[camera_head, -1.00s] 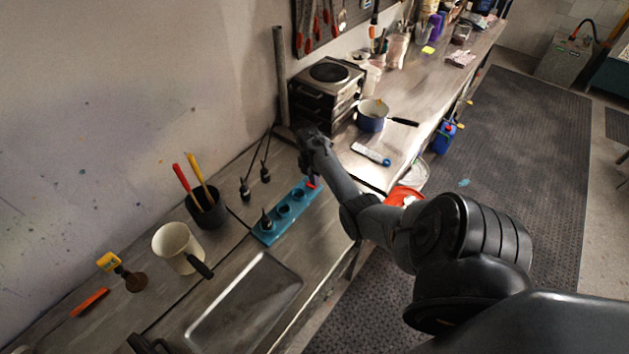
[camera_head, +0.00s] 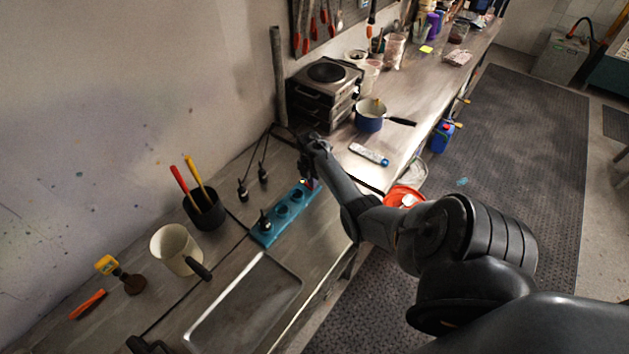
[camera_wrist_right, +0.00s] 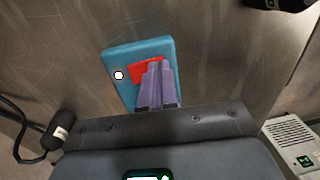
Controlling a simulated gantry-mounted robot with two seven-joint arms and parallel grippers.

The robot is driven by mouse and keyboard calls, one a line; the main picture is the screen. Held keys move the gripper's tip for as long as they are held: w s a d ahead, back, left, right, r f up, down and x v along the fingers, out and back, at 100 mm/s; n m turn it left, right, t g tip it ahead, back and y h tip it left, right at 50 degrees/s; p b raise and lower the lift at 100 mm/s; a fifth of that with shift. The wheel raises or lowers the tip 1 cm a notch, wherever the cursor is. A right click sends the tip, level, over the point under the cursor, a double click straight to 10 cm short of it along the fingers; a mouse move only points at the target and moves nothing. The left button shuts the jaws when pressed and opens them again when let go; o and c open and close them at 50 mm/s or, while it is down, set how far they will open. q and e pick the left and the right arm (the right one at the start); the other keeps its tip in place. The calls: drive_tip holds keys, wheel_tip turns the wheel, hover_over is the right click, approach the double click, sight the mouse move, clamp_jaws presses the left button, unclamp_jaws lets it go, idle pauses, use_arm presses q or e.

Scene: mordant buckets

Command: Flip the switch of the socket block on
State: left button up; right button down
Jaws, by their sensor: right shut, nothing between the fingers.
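The teal socket block (camera_head: 270,236) lies on the bench with a black plug (camera_head: 265,222) in its near end and round sockets along it. Its far end shows in the wrist view (camera_wrist_right: 121,60), with a red switch (camera_wrist_right: 140,70) and a small bright lamp (camera_wrist_right: 118,75) beside it. My right gripper (camera_head: 307,177) is over that end. Its fingers (camera_wrist_right: 157,82) are shut and empty, with their tips at the red switch and covering part of it. I cannot tell whether they touch it. My left gripper is not in view.
Two loose black plugs (camera_head: 243,192) lie left of the block. A hot plate (camera_head: 327,75) and a blue pot (camera_head: 370,116) are beyond my gripper.

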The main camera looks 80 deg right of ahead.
drive_tip(key=shift+w+d+b, duration=0.15)
drive_tip(key=shift+w+b, duration=0.15)
drive_tip(key=shift+w, duration=0.2)
drive_tip(key=shift+w+d+r, duration=0.15)
drive_tip(key=shift+w+r, duration=0.05)
drive_tip(key=shift+w, duration=0.1)
drive_tip(key=shift+s, duration=0.1)
drive_tip(key=shift+r+p, duration=0.4)
drive_tip(key=shift+p, duration=0.05)
drive_tip(key=r+p, duration=0.3)
drive_tip(key=p, duration=0.1)
drive_tip(key=shift+s+r, duration=0.2)
drive_tip(key=shift+r, duration=0.2)
wheel_tip(320, 180, up, 9)
drive_tip(key=s, duration=0.1)
drive_tip(key=shift+a+p, duration=0.35)
drive_tip(key=shift+a, duration=0.05)
